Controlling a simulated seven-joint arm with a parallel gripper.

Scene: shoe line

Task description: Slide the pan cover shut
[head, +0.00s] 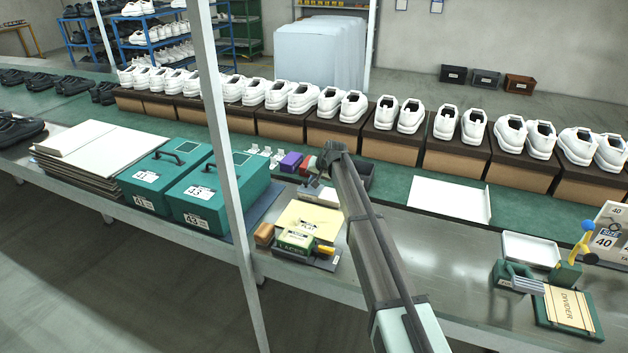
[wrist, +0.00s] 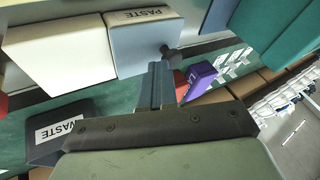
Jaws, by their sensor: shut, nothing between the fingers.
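A pan labelled PASTE shows in the wrist view, with a light blue-grey panel (wrist: 150,50) that looks like its cover. A cream surface (wrist: 58,55) lies beside it on the left; I cannot tell whether it is exposed paste or another part. A dark knob (wrist: 170,52) sticks out at the panel's near edge. My gripper (wrist: 160,68) is shut and empty, its fingertips close to the knob; I cannot tell whether they touch.
A dark WASTE bin (wrist: 65,132) and a purple box (wrist: 200,78) flank my gripper. Teal cases (head: 200,195) stand left of the pan. A yellow pad (head: 305,217) lies in front. White shoes on boxes (head: 283,123) line the back. A white tray (head: 450,200) lies right.

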